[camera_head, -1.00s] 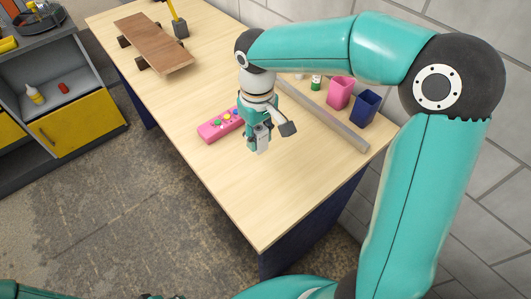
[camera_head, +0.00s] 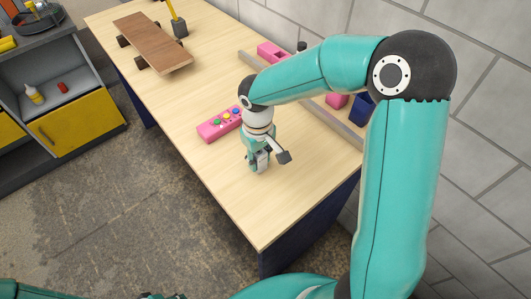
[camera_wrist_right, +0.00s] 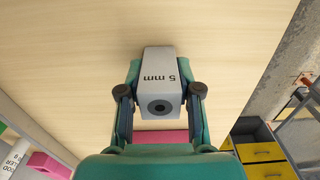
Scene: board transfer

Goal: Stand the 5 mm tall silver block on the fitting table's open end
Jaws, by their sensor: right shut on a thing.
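The silver block (camera_wrist_right: 158,84) is marked "5 mm" and has a round dark hole in the end facing the right wrist camera. My right gripper (camera_head: 259,164) is shut on it, with one finger on each side. In the head view the block is small and partly hidden between the fingers. The gripper points down over bare wood of the fitting table (camera_head: 262,215), right of the pink holder. I cannot tell whether the block touches the top. The near end of the table is clear.
A pink holder (camera_head: 214,131) with coloured knobs lies left of the gripper. A wooden board on wheels (camera_head: 152,43) stands farther back. A grey rail (camera_head: 345,132) runs along the wall side, with pink and blue bins (camera_head: 364,107) behind it, partly hidden by my arm.

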